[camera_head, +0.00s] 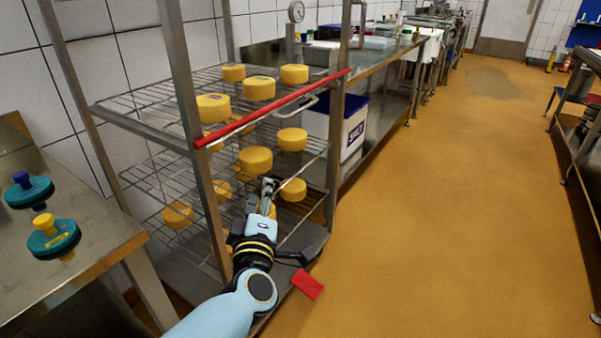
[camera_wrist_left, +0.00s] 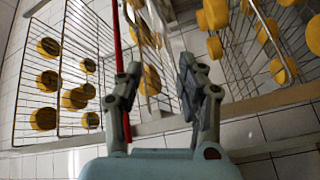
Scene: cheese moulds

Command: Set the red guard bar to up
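The red guard bar (camera_head: 272,106) slants across the front of the wire cheese rack in the head view, between its two front posts. Its near end is lower in the picture, at the left post. A thin pale rod with a bracket runs just under it. The bar also shows in the left wrist view (camera_wrist_left: 118,40) as a narrow upright red strip, running down behind one finger. My left gripper (camera_head: 268,184) is in front of the rack, below the bar in the head view. In the wrist view its fingers (camera_wrist_left: 160,75) are apart with nothing held between them. My right gripper is not in view.
The metal rack (camera_head: 190,100) holds several yellow cheeses (camera_head: 255,159) on wire shelves. A steel table (camera_head: 90,245) with two teal-and-coloured knobbed discs (camera_head: 54,239) stands at left. A red flat piece (camera_head: 307,284) lies low nearby.

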